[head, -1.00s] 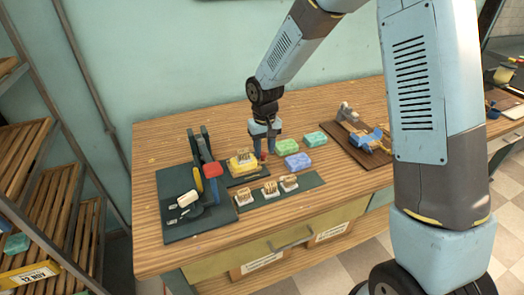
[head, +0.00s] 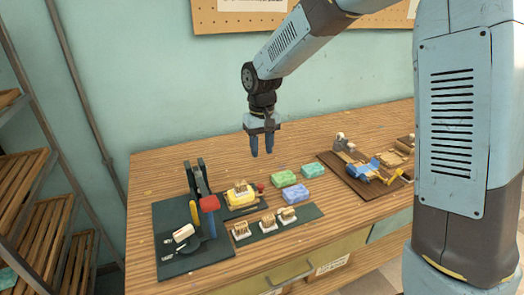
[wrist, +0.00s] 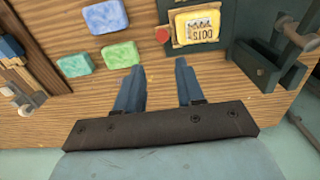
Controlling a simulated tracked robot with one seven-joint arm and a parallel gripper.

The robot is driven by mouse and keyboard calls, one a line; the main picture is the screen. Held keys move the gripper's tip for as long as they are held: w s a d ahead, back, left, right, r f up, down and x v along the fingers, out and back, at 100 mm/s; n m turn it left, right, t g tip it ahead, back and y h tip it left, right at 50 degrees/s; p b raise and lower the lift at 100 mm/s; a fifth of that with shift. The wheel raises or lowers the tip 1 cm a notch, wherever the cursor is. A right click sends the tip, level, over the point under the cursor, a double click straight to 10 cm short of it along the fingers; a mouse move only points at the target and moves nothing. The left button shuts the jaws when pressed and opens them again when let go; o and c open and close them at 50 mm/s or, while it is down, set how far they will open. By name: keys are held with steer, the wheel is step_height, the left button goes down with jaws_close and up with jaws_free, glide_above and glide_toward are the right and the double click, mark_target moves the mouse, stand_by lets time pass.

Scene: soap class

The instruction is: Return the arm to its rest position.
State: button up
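My gripper (head: 262,152) hangs above the back of the wooden workbench (head: 150,170), pointing down, clear of the bench top. Its two blue fingers are apart with nothing between them. In the wrist view my gripper (wrist: 158,85) shows the same gap, with bare wood below it. A yellow block with a stamp on it (head: 240,194) sits on a small dark mat. Green (head: 283,179), teal (head: 312,170) and blue (head: 300,193) soap bars lie to the right of it on the wood.
A dark green board (head: 175,262) with an upright stand and a red-headed tool is at the left. Stamps stand on a long mat (head: 305,213) in front. A brown board (head: 365,185) with tools lies right. Wooden shelves (head: 35,190) stand far left.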

steer(key=s+d+r+m+t, duration=0.1)
steer(key=s+d+r, duration=0.3)
steer(key=d+r, duration=0.3)
steer(key=s+d+r+m+t, duration=0.2)
steer(key=s+d+r, duration=0.35)
steer(key=d, duration=0.45)
steer(key=s+d+r+m+t, duration=0.2)
steer(key=s+d+r, duration=0.1)
steer(key=s+d, duration=0.8)
steer(key=shift+s+t, duration=0.3)
steer(key=shift+s, duration=1.25)
steer(key=shift+r, duration=0.1)
